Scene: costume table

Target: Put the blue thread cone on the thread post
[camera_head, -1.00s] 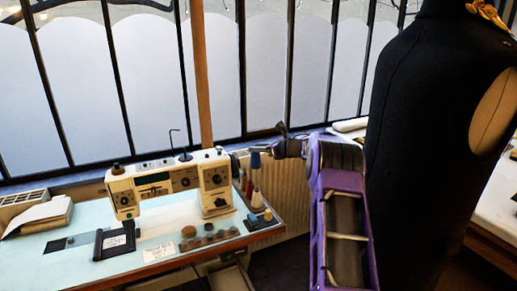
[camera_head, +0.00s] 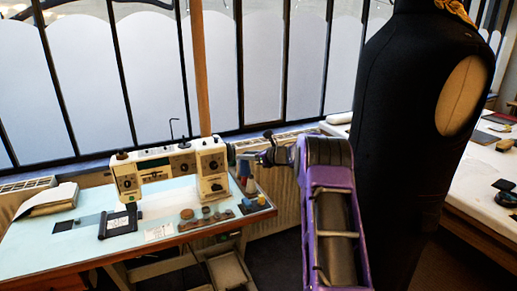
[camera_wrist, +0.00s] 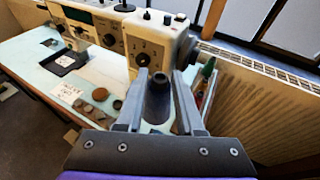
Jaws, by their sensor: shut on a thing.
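My gripper (camera_head: 252,158) is beside the right end of the cream sewing machine (camera_head: 170,172), above the table's right edge. In the wrist view my gripper (camera_wrist: 160,82) is shut on the blue thread cone (camera_wrist: 158,100), which looks dark and stands upright between the fingers, its narrow top toward the camera. In the head view the cone is too small to make out clearly at the fingertips. A thin hooked rod (camera_head: 174,128) rises from a dark disc (camera_head: 184,145) on top of the machine; I cannot tell for certain whether this is the thread post.
A radiator (camera_head: 272,188) lies behind. A black dress form (camera_head: 405,130) stands right of my arm.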

